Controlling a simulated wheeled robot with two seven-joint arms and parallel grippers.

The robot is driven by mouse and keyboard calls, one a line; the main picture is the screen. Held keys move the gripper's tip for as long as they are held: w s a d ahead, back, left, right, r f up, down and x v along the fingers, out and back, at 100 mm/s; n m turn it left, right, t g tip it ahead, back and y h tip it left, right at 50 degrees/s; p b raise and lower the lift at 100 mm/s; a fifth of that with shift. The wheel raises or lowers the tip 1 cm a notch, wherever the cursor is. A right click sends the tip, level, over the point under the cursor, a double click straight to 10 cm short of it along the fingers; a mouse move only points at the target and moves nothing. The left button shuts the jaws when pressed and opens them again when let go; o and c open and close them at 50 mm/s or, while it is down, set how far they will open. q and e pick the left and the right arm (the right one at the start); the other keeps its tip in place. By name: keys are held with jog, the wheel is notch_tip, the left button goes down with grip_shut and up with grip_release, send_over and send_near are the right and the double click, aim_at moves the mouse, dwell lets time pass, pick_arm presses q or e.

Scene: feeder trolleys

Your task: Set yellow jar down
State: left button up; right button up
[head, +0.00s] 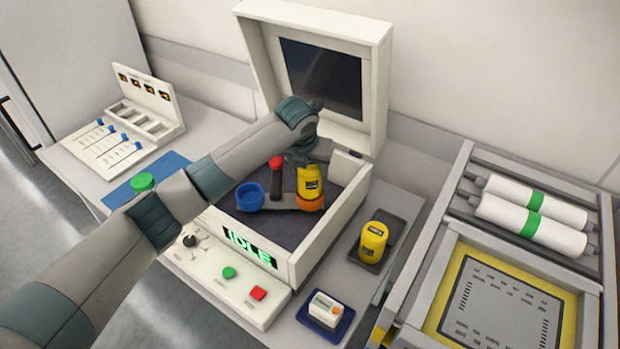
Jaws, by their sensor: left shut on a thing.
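A yellow jar (309,186) with a dark label is upright inside the open white box machine (335,225). Its lower end is at an orange ring-shaped holder (310,203); I cannot tell whether it rests there. My left gripper (304,168) reaches in from above and is shut on this jar's top, with the fingers partly hidden by my wrist. A second yellow jar (373,242) stands on a dark tray (398,226) to the right of the machine. My right gripper is out of view.
Beside the orange holder are a blue cup-shaped holder (250,195) and a red-knobbed lever (276,163). The raised lid (383,75) stands behind. In front is a button panel (215,275) with an "IDLE" display (250,248). A small white device (325,308) sits at front right.

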pick_arm(q)
jog(key=shift+f+p, duration=0.6)
jog(key=shift+f, duration=1.2)
jog(key=shift+f, duration=0.1)
jog(key=o, duration=1.1)
jog(key=shift+c, duration=0.2)
